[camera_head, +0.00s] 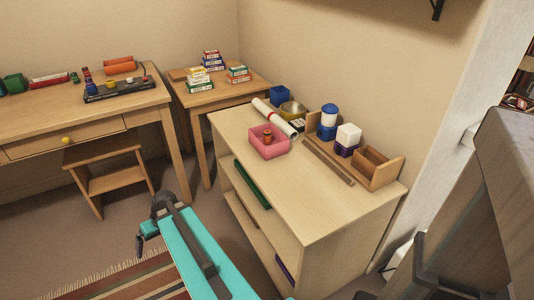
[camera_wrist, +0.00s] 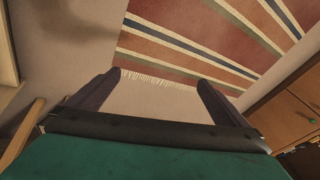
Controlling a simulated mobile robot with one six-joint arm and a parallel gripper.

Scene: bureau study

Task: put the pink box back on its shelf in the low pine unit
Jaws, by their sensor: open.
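The pink box (camera_head: 268,146) is an open-topped tray on top of the low pine unit (camera_head: 312,196), near its back left edge. Small red and dark items stand inside it. The unit's front is open, with shelves; a green item (camera_head: 252,184) lies on an upper shelf and a dark purple item (camera_head: 285,268) shows lower down. My gripper (camera_head: 150,222) is in front of the unit, to the left and apart from it. In the wrist view my gripper (camera_wrist: 157,88) is open and empty, its two dark fingers spread above the floor.
A white roll (camera_head: 274,117) lies beside the pink box. A wooden organizer (camera_head: 375,168) and several containers line the wall side. A small table (camera_head: 222,94) with stacked boxes, a desk (camera_head: 80,117) and a stool (camera_head: 110,172) stand left. A striped rug (camera_head: 150,281) covers the floor.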

